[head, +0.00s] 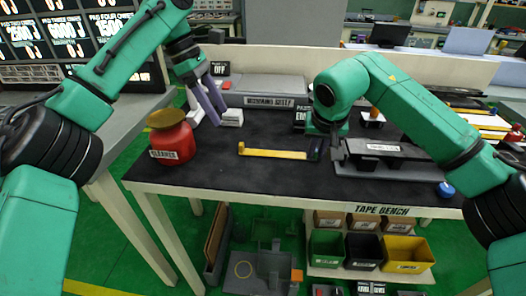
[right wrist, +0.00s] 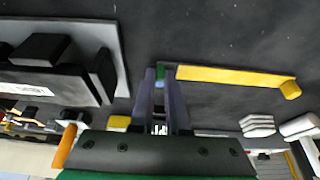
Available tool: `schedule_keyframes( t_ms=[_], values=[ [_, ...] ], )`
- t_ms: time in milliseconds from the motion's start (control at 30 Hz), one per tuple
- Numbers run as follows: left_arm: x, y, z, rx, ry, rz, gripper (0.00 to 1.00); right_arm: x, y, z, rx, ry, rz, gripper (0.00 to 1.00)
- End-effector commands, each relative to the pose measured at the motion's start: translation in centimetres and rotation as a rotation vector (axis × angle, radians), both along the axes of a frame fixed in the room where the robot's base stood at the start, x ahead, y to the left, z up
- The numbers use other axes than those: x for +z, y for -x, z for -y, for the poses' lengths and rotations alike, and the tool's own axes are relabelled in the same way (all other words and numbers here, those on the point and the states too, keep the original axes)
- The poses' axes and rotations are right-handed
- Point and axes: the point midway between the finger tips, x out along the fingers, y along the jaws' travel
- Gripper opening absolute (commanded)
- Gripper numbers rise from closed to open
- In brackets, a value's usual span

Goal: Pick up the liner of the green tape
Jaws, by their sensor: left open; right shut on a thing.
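A long yellow strip, which looks like the liner (head: 275,154), lies flat across the middle of the dark bench top. Its left end has a raised, curled tab. In the right wrist view the liner (right wrist: 230,77) shows a thin green edge, and a short bit of green tape (right wrist: 161,75) sticks out at its end. My right gripper (head: 318,152) is low over the bench at the strip's right end; its fingers (right wrist: 161,82) are shut on the green tape's end. My left gripper (head: 212,106) is open and empty, above the bench, up and left of the liner.
A red jar (head: 172,142) labelled cleaner stands at the bench's left edge. A grey plate with a dark block (head: 385,150) lies right of my right gripper. A blue cap (head: 446,189) sits at the front right. The bench in front of the liner is clear.

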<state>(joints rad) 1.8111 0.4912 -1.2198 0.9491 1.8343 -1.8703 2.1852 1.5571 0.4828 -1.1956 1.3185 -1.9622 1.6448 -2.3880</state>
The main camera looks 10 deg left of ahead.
Motion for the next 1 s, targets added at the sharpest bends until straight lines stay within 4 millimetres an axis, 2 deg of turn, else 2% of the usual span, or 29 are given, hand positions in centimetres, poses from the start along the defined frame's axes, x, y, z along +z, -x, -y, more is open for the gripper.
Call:
schedule_keyframes(
  t_ms=[100,267,500,767,900,933,1000],
  values=[
    [-2.7,0.1,1.0,-0.002,0.0,-0.002,0.6,0.0,0.0,0.0,0.0,0.0,0.0,0.0],
    [-4.6,0.1,2.0,-0.002,0.003,0.001,0.6,0.0,0.0,0.0,0.0,0.0,0.0,0.0],
    [-8.3,0.3,4.2,-0.002,0.003,0.001,0.6,0.0,0.0,0.0,0.0,0.0,0.0,0.0],
    [-8.8,0.3,4.5,-0.001,0.006,0.002,0.6,0.0,0.0,0.0,0.0,0.0,0.0,0.0],
    [-8.8,0.3,4.5,-0.001,0.006,0.003,0.06,0.0,0.0,0.0,0.0,0.0,0.0,0.0],
    [-8.8,0.3,4.5,-0.001,0.006,0.003,0.0,0.0,0.0,0.0,0.0,0.0,0.0,0.0],
    [-8.8,0.3,4.5,-0.001,0.006,0.003,0.0,0.0,0.0,0.0,0.0,0.0,0.0,0.0]
  ],
)
